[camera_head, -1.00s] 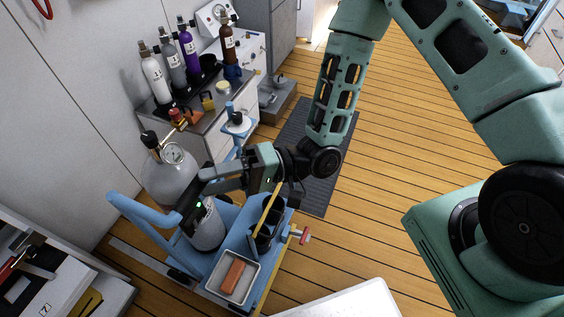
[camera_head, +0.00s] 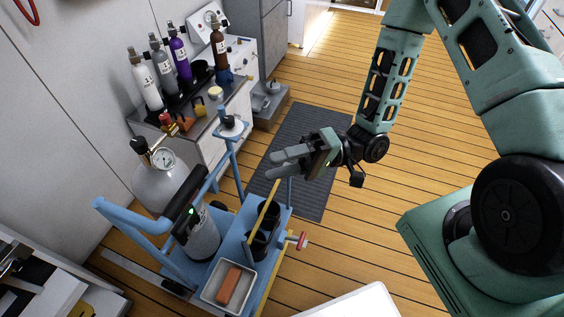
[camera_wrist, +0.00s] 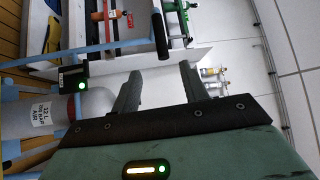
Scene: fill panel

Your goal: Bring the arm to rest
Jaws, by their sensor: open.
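My gripper (camera_head: 274,163) is open and empty, held in the air over the dark floor mat, right of the blue cart (camera_head: 228,218). Its fingers point left in the head view. In the wrist view the two dark fingers (camera_wrist: 160,80) are spread, with nothing between them. The labelled grey cylinder (camera_wrist: 40,118) and a small green light also show at the left of the wrist view, apart from the fingers.
A tray (camera_head: 209,294) on the cart holds an orange block (camera_head: 230,284). Several bottles stand on the bench (camera_head: 208,125) behind. Open wooden floor (camera_head: 430,150) lies around my arm.

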